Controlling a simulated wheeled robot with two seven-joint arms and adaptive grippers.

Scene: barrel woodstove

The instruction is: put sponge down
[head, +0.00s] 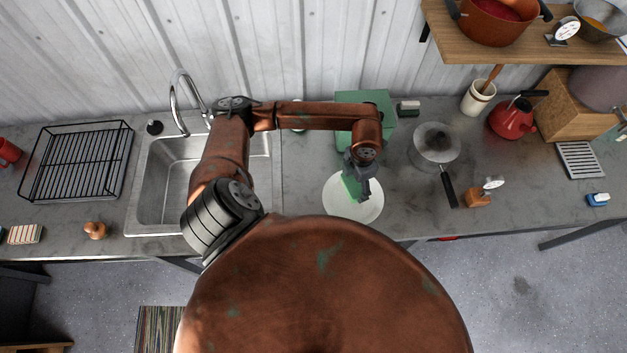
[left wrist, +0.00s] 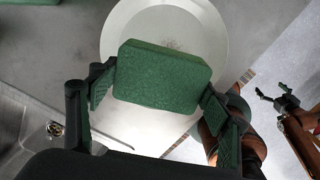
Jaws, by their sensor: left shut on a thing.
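A green sponge (head: 350,187) is held over a round white plate (head: 372,210) on the grey counter. My left gripper (head: 362,184) is shut on it. In the left wrist view the sponge (left wrist: 160,75) sits between the two fingers of my left gripper (left wrist: 156,96), and the plate (left wrist: 140,122) lies behind it. I cannot tell whether the sponge touches the plate. My right gripper (left wrist: 278,98) shows small at the right of the left wrist view. Its fingers look apart, with nothing between them. It is not seen in the head view.
A sink (head: 165,185) and a black dish rack (head: 77,160) are on the left. A green box (head: 372,100) stands behind the plate. A lidded pan (head: 435,145) with a dark handle is close to the plate's right. A red kettle (head: 512,119) is further right.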

